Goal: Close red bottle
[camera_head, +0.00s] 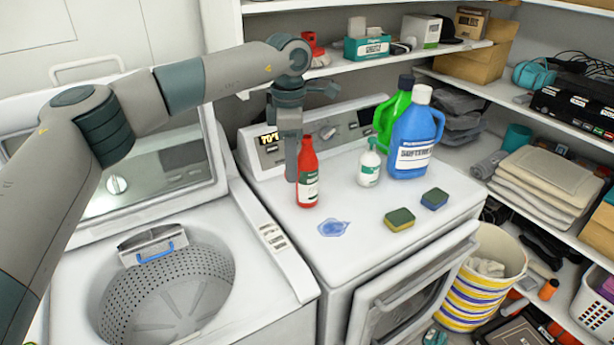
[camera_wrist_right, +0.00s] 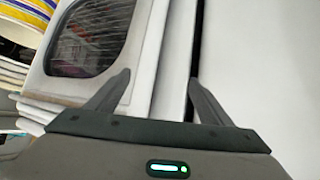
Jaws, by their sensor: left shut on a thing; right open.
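The red bottle (camera_head: 307,185) stands upright on top of the white dryer (camera_head: 350,255) in the head view. It has a narrow neck and a white and green label; I cannot make out whether a cap is on it. My left gripper (camera_head: 292,172) points down right beside the bottle's left side and is shut on it; the contact is partly hidden. My right gripper (camera_wrist_right: 160,82) shows only in the right wrist view, open and empty, with its fingers toward a white appliance with a dark window (camera_wrist_right: 92,38).
A small white bottle (camera_head: 369,167), a blue jug (camera_head: 413,140) and a green jug (camera_head: 390,118) stand right of the red bottle. Two sponges (camera_head: 399,219) and a blue puddle-like patch (camera_head: 333,228) lie in front. The washer (camera_head: 272,285) at left has its lid open.

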